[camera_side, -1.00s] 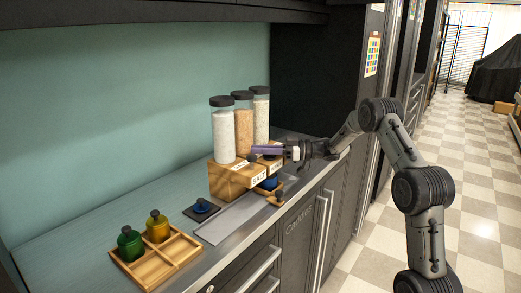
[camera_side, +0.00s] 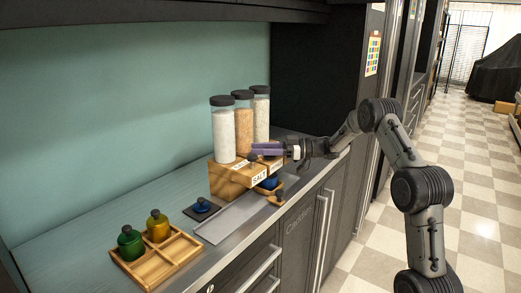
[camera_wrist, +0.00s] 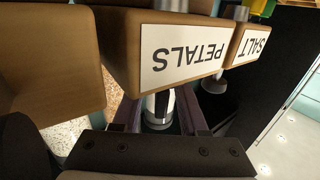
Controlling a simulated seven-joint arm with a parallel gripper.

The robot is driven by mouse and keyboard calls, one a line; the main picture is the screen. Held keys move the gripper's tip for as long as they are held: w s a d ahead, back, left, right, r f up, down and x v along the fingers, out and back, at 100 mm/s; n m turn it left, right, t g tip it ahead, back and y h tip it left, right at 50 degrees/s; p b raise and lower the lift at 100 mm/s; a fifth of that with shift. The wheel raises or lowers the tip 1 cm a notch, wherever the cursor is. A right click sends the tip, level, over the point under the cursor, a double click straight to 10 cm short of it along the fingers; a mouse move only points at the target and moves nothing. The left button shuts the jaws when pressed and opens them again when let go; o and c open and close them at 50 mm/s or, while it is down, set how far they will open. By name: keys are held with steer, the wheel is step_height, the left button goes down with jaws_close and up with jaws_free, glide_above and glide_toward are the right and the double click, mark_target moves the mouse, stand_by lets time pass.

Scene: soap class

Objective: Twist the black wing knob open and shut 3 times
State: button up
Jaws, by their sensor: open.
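A dispenser with a wooden base (camera_side: 232,180) and several clear jars (camera_side: 225,130) stands on the counter. A dark knob (camera_side: 252,158) sticks out by its SALT label. In the wrist view a dark knob (camera_wrist: 215,84) on a grey stem shows beside the SALT label, right of my fingers. My gripper (camera_side: 266,151) is at the dispenser's front, with its purple fingers apart. In the wrist view my gripper (camera_wrist: 160,112) is open around a white and black cylindrical piece (camera_wrist: 158,108) below the PETALS label. I cannot tell whether this piece is a wing knob or whether the fingers touch it.
A wooden tray (camera_side: 178,262) holds a green bottle (camera_side: 130,245) and a yellow bottle (camera_side: 158,228). A blue item (camera_side: 202,206) sits on a dark pad. A grey mat (camera_side: 230,222) lies clear before the dispenser. A small wooden stand with a blue piece (camera_side: 270,184) is under the dispenser's front.

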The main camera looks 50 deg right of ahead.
steer(key=v, duration=1.3)
steer(key=shift+s+d, duration=0.25)
steer(key=shift+s, duration=0.1)
steer(key=shift+r, duration=0.1)
steer(key=s+r, duration=0.1)
steer(key=a+r, duration=0.1)
steer(key=r, duration=0.1)
steer(key=s+r, duration=0.1)
steer(key=shift+s+a+r, duration=0.15)
steer(key=shift+s+r, duration=0.2)
steer(key=shift+r, duration=0.05)
